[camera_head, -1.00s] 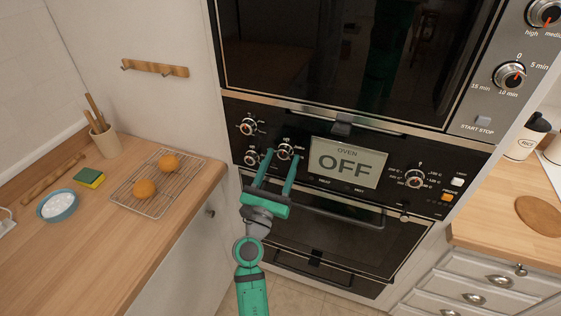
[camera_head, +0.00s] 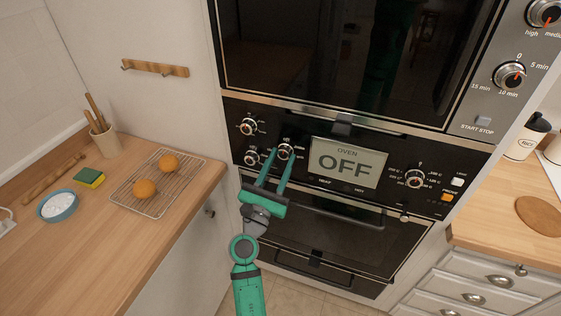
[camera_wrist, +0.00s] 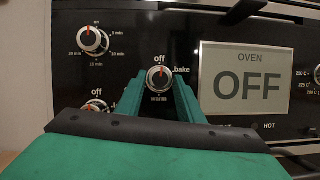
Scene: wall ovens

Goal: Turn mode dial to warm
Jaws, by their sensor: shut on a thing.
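The mode dial (camera_head: 285,150) is a round silver knob on the black oven panel, left of the display. In the wrist view the mode dial (camera_wrist: 159,78) has "off" above it, "bake" at its right and "warm" below. Its orange mark points up, toward "off". My green gripper (camera_head: 282,155) is shut on this dial, one finger on each side. In the wrist view the fingers rise to the dial from below and hide part of the panel under it. The oven display (camera_head: 345,163) reads "OFF".
A timer knob (camera_wrist: 93,40) and another knob (camera_wrist: 95,106) sit left of the dial. A temperature knob (camera_head: 414,179) is right of the display. The oven handle (camera_head: 325,211) runs below the panel. A counter with a cooling rack (camera_head: 185,192) stands at the left.

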